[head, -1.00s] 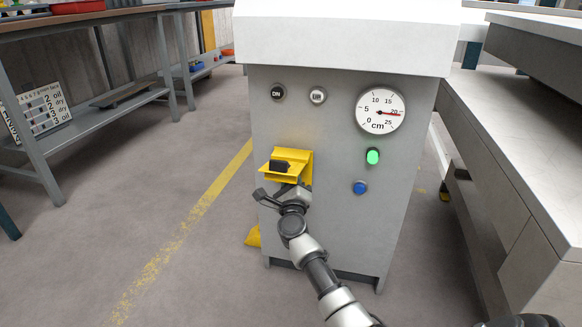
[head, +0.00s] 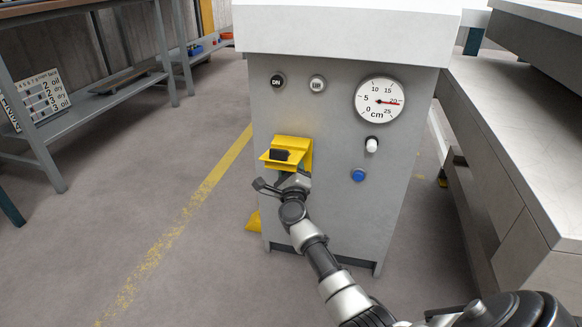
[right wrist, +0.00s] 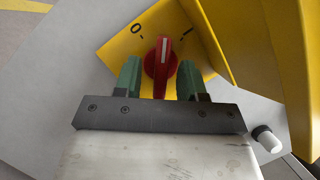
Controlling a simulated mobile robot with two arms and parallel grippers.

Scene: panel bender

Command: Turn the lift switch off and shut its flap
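The yellow lift switch box (head: 307,152) is on the front of the grey machine, its flap (head: 270,164) standing out with a black piece (head: 279,155) on it. In the right wrist view the flap (right wrist: 268,60) stands off to the right of the yellow plate (right wrist: 125,48). The red knob (right wrist: 160,68) has its white mark between the "0" and "I" labels; it is hidden in the head view. My right gripper (head: 282,182) is just below the flap. Its green fingers (right wrist: 160,80) are open on either side of the knob, with gaps showing. My left gripper is out of view.
An unlit white lamp (head: 371,145), a blue button (head: 358,175) and a dial (head: 380,102) reading about 20 are right of the switch. Two buttons are above it. A grey bench (head: 520,150) stands at right. Clear floor (head: 150,200) lies to the left.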

